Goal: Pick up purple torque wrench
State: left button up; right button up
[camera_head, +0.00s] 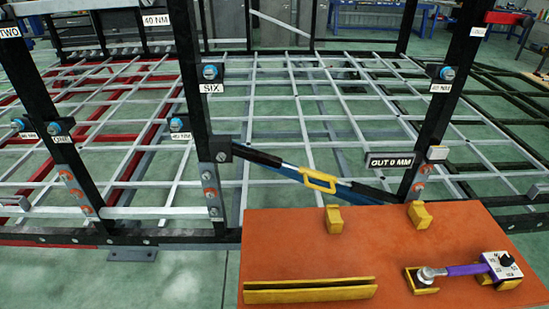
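The purple torque wrench (466,270) lies on the orange tabletop (350,245) at the lower right. Its round grey head rests in a yellow holder (423,288) on the left. Its purple shaft runs right to a white block with a black knob (503,261), which sits over another yellow holder. Neither of my grippers shows in the head view, and nothing is seen touching the wrench.
A long yellow rail holder (309,291) and two small yellow brackets (334,219) (420,215) stand on the table. Behind it is the chassis frame with black posts (199,110). A blue and black bar with a yellow handle (318,181) slants between two posts.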

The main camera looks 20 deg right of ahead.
aim_at(490, 263)
jog(key=z, duration=2.15)
jog(key=i+l, duration=0.4)
jog(key=i+l+u, duration=0.65)
jog(key=l+u, duration=0.2)
jog(key=l, duration=0.15)
